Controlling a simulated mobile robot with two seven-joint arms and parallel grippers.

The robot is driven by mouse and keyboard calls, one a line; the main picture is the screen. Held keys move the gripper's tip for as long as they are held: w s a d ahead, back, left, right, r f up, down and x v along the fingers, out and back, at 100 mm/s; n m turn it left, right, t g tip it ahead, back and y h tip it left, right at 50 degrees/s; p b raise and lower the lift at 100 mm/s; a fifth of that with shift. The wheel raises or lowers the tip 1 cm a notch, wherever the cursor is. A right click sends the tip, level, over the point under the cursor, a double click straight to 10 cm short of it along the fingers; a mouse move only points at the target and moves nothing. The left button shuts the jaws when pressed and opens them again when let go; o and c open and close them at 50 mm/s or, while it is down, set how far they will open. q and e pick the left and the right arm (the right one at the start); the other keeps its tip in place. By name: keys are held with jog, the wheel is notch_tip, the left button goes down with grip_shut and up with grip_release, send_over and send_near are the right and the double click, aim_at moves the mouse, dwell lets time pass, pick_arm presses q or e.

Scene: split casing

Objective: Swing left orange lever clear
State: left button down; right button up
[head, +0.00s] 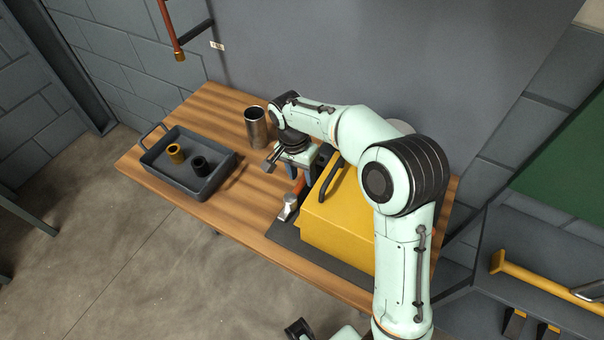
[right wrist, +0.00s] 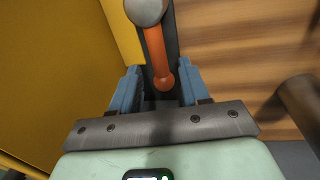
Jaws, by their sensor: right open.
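The yellow casing (head: 340,215) sits on a dark mat on the wooden bench, with a dark handle on top. An orange lever (head: 299,184) with a pale grey end (head: 287,208) stands at the casing's left side. In the right wrist view the orange lever (right wrist: 157,58) runs down from its round grey end (right wrist: 146,11). My right gripper (head: 296,174) is over the lever, and its blue fingers (right wrist: 157,82) are open on either side of the lever's lower orange end. Contact cannot be told. My right arm hides part of the casing. My left gripper is not clearly seen.
A metal cup (head: 256,128) stands on the bench behind and left of my right gripper. A grey tray (head: 205,187) with an ochre ring (head: 175,154) and a black ring (head: 199,166) is at the left. Bare bench lies between tray and mat.

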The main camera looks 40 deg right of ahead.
pick_arm(q)
jog(key=r+p, duration=0.1)
jog(key=w+r+p, duration=0.1)
jog(key=shift+r, duration=0.3)
pick_arm(e)
notch_tip(320, 180, up, 12)
jog(key=w, duration=0.1)
jog(key=shift+w+a+r, duration=0.2)
jog(key=shift+w+a, duration=0.1)
jog(key=shift+w, duration=0.1)
pick_arm(q)
jog(key=shift+a, duration=0.1)
pick_arm(e)
jog(key=shift+a, duration=0.1)
